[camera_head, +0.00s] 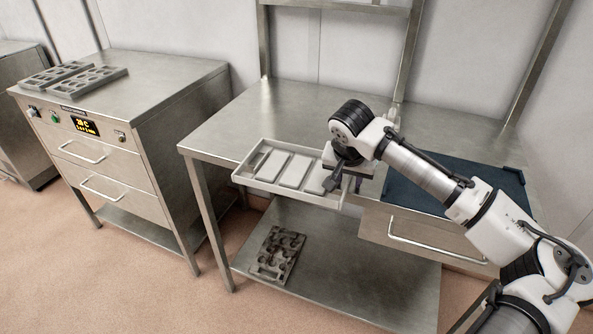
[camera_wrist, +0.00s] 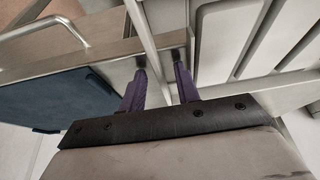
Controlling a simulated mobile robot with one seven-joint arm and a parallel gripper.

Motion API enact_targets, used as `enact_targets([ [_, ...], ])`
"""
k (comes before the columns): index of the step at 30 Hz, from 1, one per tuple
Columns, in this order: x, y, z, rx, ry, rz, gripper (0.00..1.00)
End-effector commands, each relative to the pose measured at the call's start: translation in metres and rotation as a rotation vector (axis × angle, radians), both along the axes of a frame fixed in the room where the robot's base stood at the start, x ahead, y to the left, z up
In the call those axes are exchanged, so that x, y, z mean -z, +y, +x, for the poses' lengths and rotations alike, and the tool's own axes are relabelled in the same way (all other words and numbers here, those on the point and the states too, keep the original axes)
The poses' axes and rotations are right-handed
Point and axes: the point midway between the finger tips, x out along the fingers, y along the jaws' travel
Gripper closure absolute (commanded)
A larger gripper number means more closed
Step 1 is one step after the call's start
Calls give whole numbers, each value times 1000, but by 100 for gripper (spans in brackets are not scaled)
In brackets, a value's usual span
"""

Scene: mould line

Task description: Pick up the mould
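A light grey tray-like mould (camera_head: 240,181) with several flat pale bars in it sits at the front edge of the steel table, partly overhanging it. It fills the upper right of the wrist view, where its rim (camera_wrist: 190,30) shows. My gripper (camera_head: 347,184) is at the tray's right end and hides part of that end. In the wrist view my gripper (camera_wrist: 160,62) has its two purple fingers apart with a gap between them. The fingertips are close to the tray's rim; I cannot tell whether they touch it. Nothing is visibly held.
A dark blue mat (camera_head: 455,185) lies on the table to the right, above a drawer (camera_head: 430,238). A dark mould-like plate (camera_head: 277,255) lies on the lower shelf. Two grey mould plates (camera_head: 90,80) lie on the steel cabinet (camera_head: 165,85) at left. The table's back is clear.

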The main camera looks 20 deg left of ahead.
Motion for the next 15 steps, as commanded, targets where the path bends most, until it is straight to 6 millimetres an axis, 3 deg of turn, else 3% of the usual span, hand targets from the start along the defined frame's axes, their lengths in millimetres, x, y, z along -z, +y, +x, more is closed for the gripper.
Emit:
enact_targets([
  [7, 0, 0, 0, 0, 0, 0, 68],
  [15, 0, 0, 0, 0, 0, 0, 100],
])
